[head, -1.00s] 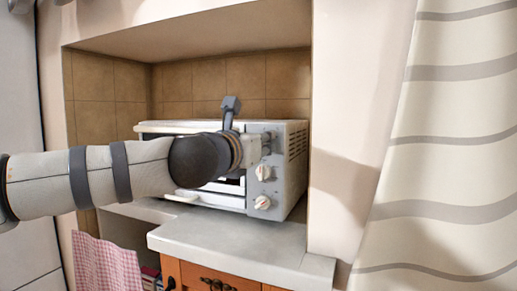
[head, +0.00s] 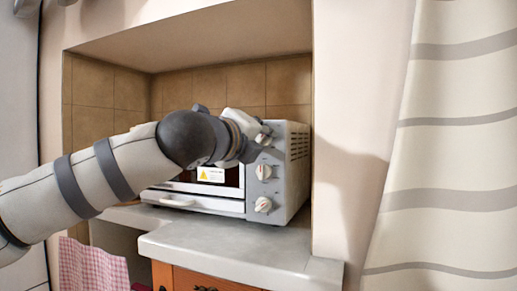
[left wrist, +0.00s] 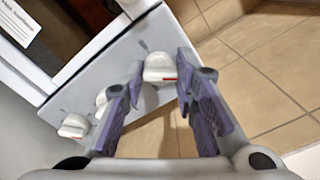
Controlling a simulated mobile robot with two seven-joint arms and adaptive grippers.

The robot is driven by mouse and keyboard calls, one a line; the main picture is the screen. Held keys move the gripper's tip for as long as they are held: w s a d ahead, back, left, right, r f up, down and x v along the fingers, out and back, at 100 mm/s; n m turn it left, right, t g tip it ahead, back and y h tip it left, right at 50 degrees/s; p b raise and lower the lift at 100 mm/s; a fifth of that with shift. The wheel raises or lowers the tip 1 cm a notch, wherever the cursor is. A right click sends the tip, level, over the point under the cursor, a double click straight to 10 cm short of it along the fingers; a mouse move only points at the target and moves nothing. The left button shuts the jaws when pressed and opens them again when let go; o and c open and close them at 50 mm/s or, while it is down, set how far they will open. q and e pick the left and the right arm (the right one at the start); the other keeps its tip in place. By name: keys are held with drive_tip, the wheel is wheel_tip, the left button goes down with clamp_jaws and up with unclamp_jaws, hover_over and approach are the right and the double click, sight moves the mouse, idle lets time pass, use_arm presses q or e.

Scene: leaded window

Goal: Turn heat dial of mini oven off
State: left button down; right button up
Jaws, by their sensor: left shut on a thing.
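The white mini oven (head: 298,165) stands in the tiled alcove, its control panel at the right of its front. The panel carries three white dials in a column: a top dial (head: 264,138), a middle dial (head: 264,171) and a bottom dial (head: 263,205). My left gripper (head: 258,147) is at the top dial and partly hides it. In the left wrist view, the top dial (left wrist: 160,68) with a red mark sits between the fingers of my left gripper (left wrist: 160,78), which is shut on it. The panel markings are too small to read. My right gripper is out of view.
The oven rests on a pale counter (head: 215,243) above an orange wooden cabinet. The alcove's right wall stands close beside the oven. A striped curtain (head: 445,160) hangs at the right, and a pink checked cloth (head: 92,265) hangs below the counter.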

use_arm(q)
drive_tip(key=n+b, duration=0.2)
drive_tip(key=n, duration=0.1)
drive_tip(key=shift+f+n, duration=0.15)
drive_tip(key=shift+n, duration=0.15)
drive_tip(key=shift+n+b, duration=0.95)
drive_tip(key=shift+n, duration=0.75)
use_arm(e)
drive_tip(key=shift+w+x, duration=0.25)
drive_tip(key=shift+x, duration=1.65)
use_arm(q)
drive_tip(key=shift+r, duration=0.2)
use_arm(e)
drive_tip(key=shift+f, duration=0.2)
use_arm(q)
drive_tip(key=c, duration=1.3)
unclamp_jaws()
drive_tip(key=v, duration=1.2)
drive_tip(key=shift+a+f, duration=0.1)
